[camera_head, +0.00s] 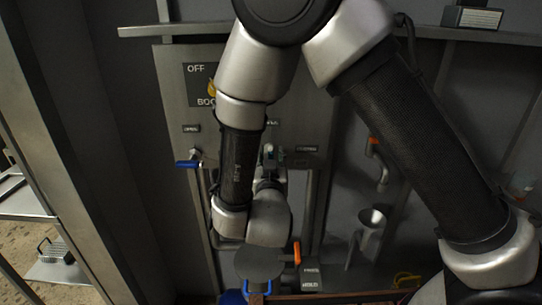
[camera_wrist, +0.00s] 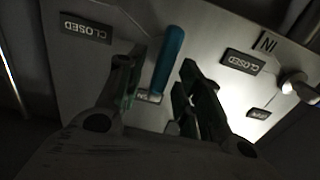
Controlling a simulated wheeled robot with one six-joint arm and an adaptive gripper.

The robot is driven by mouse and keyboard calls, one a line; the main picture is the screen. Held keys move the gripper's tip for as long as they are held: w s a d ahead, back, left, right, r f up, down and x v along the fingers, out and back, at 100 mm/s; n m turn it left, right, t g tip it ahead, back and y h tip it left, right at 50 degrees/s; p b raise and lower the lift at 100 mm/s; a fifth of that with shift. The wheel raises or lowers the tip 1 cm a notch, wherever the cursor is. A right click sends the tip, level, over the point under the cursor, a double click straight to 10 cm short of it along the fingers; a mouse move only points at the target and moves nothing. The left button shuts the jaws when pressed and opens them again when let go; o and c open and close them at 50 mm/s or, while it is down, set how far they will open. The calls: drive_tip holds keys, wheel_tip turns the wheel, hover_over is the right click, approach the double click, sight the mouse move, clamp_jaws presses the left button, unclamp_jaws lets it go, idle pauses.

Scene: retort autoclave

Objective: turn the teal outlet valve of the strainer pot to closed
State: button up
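A teal valve handle (camera_wrist: 170,62) shows in the wrist view as a long bar, slightly tilted, in front of a grey panel. My gripper (camera_wrist: 160,80) is open, with one finger on each side of the teal handle in the picture. I see gaps on both sides; how deep the handle sits between the fingers is unclear. CLOSED plates (camera_wrist: 86,28) and (camera_wrist: 242,62) flank the handle, and a small plate between the fingers is partly covered. In the head view my gripper (camera_head: 269,156) is at the panel, and my arm hides the teal handle.
A blue handle (camera_head: 187,164) sticks out at the panel's left. An orange handle (camera_head: 297,254) is low, right of a grey round pot top (camera_head: 259,263). Another orange-handled pipe (camera_head: 373,150) and a funnel (camera_head: 372,218) are at the right. A shelf rail (camera_head: 180,29) crosses above.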

drive_tip(key=shift+w, duration=0.7)
clamp_jaws()
